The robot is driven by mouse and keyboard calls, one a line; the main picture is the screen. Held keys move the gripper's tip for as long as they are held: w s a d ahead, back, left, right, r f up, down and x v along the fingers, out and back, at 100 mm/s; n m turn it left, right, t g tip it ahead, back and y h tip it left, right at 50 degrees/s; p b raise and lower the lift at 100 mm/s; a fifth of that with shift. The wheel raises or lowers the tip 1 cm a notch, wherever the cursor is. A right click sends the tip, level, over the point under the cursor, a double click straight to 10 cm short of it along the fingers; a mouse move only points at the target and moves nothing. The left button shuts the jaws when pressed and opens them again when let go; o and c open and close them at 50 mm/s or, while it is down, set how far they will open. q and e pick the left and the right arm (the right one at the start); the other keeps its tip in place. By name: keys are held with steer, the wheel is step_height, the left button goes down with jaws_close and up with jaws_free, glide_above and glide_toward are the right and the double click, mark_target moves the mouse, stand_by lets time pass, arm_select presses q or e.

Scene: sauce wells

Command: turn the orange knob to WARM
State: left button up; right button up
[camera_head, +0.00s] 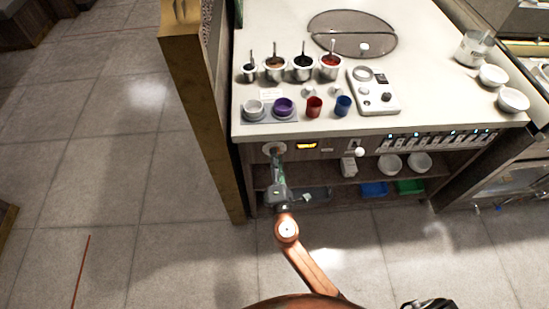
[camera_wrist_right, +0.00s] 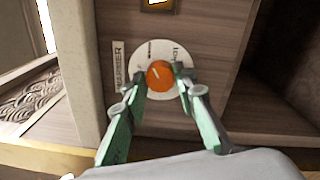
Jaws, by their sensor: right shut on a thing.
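The orange knob (camera_wrist_right: 159,74) sits on a round pale dial plate (camera_wrist_right: 142,52) on the wooden front panel in the right wrist view. A light pointer line on the knob leans up and to the left; the small dial markings are too blurred to read. My right gripper (camera_wrist_right: 158,82) has its green fingers on either side of the knob and is shut on it. In the head view my right gripper (camera_head: 276,158) reaches the dial plate (camera_head: 267,149) at the counter's left front and hides most of the knob.
A lit amber display (camera_head: 306,145) is right of the dial, followed by a white-ended lever (camera_head: 359,151) and a row of switches (camera_head: 440,139). Sauce pots (camera_head: 302,70) and cups stand on the counter (camera_head: 440,95) above. A wooden post (camera_head: 205,130) is close on the left.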

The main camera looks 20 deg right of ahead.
arm_select(q)
steer(key=shift+w+r, duration=0.1)
steer(key=shift+r, duration=0.25)
steer(key=shift+d, duration=0.1)
arm_select(e)
steer(key=o, duration=1.2)
steer(key=shift+c, duration=0.2)
steer(key=v, duration=1.2)
